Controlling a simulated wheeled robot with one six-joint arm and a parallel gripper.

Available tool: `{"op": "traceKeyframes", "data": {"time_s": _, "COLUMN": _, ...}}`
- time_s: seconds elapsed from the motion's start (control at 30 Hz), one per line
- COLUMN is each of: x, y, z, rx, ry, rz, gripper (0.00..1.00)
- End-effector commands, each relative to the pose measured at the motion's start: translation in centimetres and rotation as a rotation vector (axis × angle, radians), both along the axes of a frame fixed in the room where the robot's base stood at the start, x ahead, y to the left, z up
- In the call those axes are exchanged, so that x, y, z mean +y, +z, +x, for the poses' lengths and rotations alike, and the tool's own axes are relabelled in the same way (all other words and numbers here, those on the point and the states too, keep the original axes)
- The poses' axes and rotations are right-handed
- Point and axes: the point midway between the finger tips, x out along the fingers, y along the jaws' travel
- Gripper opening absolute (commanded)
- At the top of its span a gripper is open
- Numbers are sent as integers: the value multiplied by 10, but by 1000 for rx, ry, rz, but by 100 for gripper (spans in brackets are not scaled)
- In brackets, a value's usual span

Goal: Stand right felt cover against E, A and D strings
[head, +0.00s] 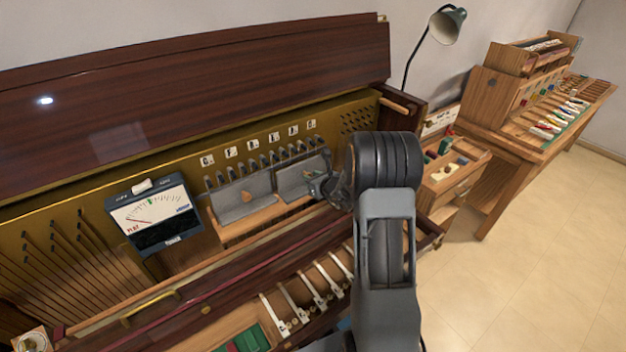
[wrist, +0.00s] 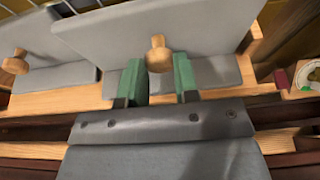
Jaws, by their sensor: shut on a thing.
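The right felt cover (head: 298,178) is a grey L-shaped piece with an upright panel and a flat foot. It stands on the wooden shelf in front of the strings, under the lettered tiles. I cannot tell whether its panel touches the strings. In the wrist view, the right felt cover (wrist: 205,30) fills the top, with a round wooden knob (wrist: 158,54) on its front. My gripper (wrist: 159,75) has its green fingers on either side of this knob and is shut on it. In the head view, my gripper (head: 328,187) reaches the cover's right end and hides part of it.
The left felt cover (head: 241,197) stands beside it on the same shelf (head: 255,219). A meter (head: 155,219) sits further left. A dark wooden rail (head: 270,255) runs in front, with white levers (head: 318,283) below it. A lamp (head: 447,25) and side cabinets stand at right.

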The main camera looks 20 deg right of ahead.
Motion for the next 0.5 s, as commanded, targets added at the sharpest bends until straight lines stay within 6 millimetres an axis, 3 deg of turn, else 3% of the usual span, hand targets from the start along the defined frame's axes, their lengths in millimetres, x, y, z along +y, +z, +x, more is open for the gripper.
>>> {"op": "traceKeyframes", "data": {"time_s": 0.5, "x": 1, "y": 0, "z": 4, "rx": -1, "ry": 0, "rz": -1, "gripper": 0}}
